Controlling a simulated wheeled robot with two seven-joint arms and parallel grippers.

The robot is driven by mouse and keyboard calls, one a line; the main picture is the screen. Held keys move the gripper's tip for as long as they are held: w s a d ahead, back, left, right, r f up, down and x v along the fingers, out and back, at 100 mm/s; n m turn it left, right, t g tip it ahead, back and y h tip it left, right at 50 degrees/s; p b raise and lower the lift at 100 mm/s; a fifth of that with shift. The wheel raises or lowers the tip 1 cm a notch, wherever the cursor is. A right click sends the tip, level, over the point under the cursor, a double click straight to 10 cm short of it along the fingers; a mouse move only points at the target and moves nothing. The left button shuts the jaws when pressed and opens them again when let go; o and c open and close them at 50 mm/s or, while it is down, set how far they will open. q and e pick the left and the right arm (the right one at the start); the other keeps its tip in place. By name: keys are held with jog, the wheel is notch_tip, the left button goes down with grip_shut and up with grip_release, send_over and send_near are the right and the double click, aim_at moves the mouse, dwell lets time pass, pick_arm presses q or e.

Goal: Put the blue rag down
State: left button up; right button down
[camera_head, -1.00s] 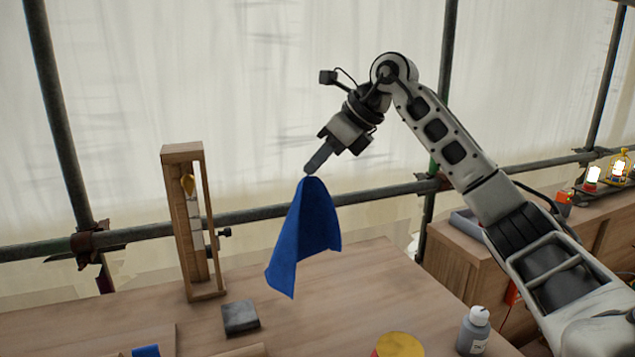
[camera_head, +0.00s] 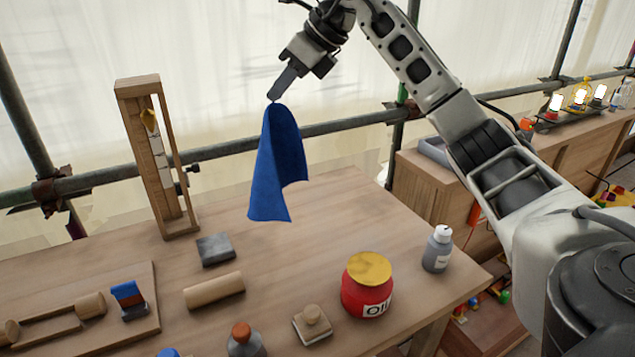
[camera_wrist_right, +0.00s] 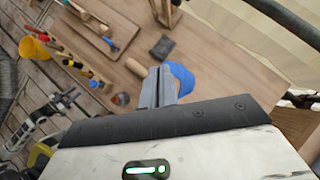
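The blue rag (camera_head: 277,168) hangs draped from the fingertips of my right gripper (camera_head: 277,92) in the head view. The gripper is shut on its top, and the rag hangs above the wooden workbench (camera_head: 345,215). In the right wrist view the rag (camera_wrist_right: 182,76) shows as a blue patch just past the fingers (camera_wrist_right: 160,88). My left gripper is not in view.
On the bench are a grey block (camera_head: 215,250), a wooden cylinder (camera_head: 214,290), a red jar with a yellow lid (camera_head: 367,285), a grey bottle (camera_head: 438,250) and a stamp-like wooden piece (camera_head: 312,325). A tall wooden frame (camera_head: 160,165) stands at the back left. The bench's back right is bare.

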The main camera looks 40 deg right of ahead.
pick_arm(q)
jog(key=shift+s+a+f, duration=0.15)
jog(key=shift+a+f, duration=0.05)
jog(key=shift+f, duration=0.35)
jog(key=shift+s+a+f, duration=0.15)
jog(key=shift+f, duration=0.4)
pick_arm(e)
jog(key=w+d+f, duration=0.1)
jog(key=d+f, duration=0.2)
jog(key=d, duration=0.6)
jog(key=w+d+f, duration=0.2)
jog(key=d+f, duration=0.1)
jog(key=d, duration=0.6)
jog(key=shift+w, duration=0.25)
jog(key=shift+d+f, duration=0.1)
jog(key=shift+d, duration=0.05)
